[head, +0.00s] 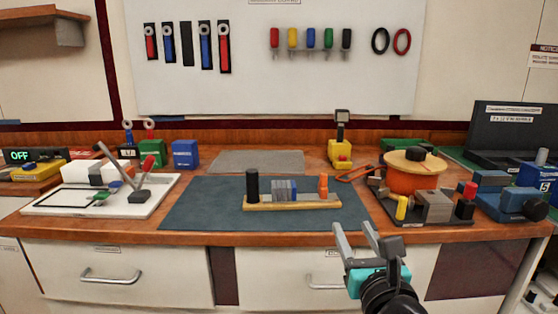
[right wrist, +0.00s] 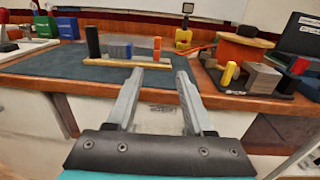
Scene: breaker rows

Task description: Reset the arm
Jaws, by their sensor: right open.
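My right gripper (head: 353,228) is in front of the bench edge, at the lower right of the head view. Its two fingers are apart with nothing between them; they also show in the right wrist view (right wrist: 160,76), pointing toward the bench. Beyond them a wooden rail (head: 292,203) lies on a dark mat (head: 205,210). On the rail stand a black upright post (head: 252,186), a group of grey and blue blocks (head: 284,190) and an orange piece (head: 323,187). The gripper is apart from all of these. My left gripper is not in view.
A white tray (head: 58,208) with tools lies at the left. At the right are an orange round container (head: 412,178), a dark tray of blocks (head: 434,206) and a blue vise-like device (head: 510,195). Drawer fronts (head: 110,265) are below the bench edge.

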